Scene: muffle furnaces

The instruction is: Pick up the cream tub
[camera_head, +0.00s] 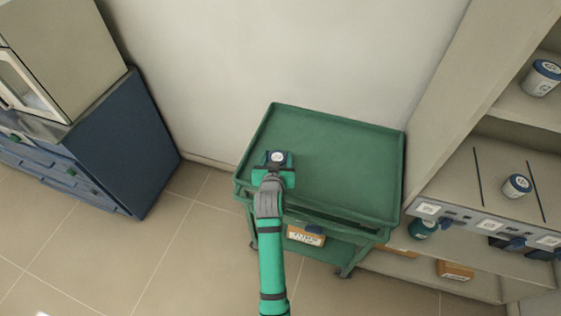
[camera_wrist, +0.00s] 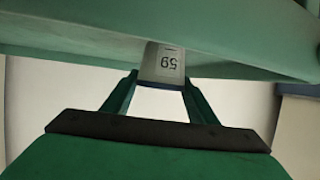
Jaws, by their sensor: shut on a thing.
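The cream tub (camera_head: 278,157) shows in the head view as a white, round-marked top with dark blue around it, at the left part of the green cart's tray. In the wrist view, the tub's pale side (camera_wrist: 163,62) carries printed digits and has a dark blue band at its lower edge. My gripper (camera_head: 275,166) is shut on the tub; in the wrist view its green fingers (camera_wrist: 162,80) stand on either side of it. I cannot tell whether the tub touches the tray.
The green cart (camera_head: 345,165) has a raised rim and an otherwise bare top. An orange-brown box (camera_head: 306,236) sits below. A blue cabinet (camera_head: 125,140) stands at left.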

